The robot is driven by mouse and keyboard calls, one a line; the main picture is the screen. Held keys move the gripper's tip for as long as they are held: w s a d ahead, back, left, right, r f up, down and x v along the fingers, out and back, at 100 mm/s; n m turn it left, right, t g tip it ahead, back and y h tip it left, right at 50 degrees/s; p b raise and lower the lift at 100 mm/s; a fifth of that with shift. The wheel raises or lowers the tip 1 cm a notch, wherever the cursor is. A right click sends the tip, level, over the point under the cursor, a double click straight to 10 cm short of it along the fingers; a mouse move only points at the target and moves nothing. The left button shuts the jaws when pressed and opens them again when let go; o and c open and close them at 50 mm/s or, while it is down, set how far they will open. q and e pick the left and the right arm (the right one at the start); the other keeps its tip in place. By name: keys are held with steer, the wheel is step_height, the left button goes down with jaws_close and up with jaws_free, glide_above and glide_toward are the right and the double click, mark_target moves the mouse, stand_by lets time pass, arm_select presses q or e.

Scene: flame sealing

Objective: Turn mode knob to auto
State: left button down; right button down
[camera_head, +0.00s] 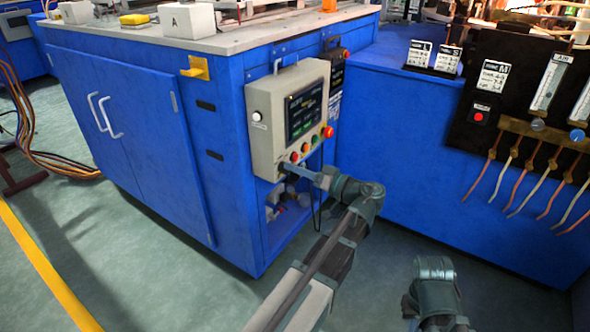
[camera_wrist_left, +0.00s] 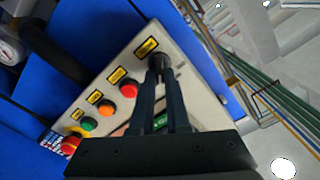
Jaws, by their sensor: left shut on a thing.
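The mode knob (camera_wrist_left: 159,62) is a small dark knob at the end of the button row on a light grey control panel (camera_head: 263,105). The panel is mounted on the blue cabinet and has a dark screen (camera_head: 304,110). My left gripper (camera_head: 287,168) reaches the panel's lower edge. In the left wrist view its two dark fingers (camera_wrist_left: 160,75) are shut on the knob from either side. The fingers partly cover the knob, so its pointer cannot be read. In the head view the gripper hides the knob. My right gripper's fingers are not seen.
Beside the knob is a row of red (camera_wrist_left: 128,88), orange (camera_wrist_left: 106,108) and green (camera_wrist_left: 89,123) buttons and a red emergency stop (camera_wrist_left: 71,144). A white knob (camera_head: 257,116) is on the panel's side. Hoses and valves (camera_head: 275,205) sit below. Open floor lies in front.

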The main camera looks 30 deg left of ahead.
arm_select(q)
steer(key=shift+w+m, duration=0.1)
steer(key=shift+m, duration=0.8)
steer(key=c, duration=0.9)
jaws_free()
steer(key=shift+d, duration=0.15)
steer(key=s+d, duration=0.1)
steer(key=d, duration=1.2)
steer(key=shift+d, duration=0.3)
steer(key=shift+f, duration=0.1)
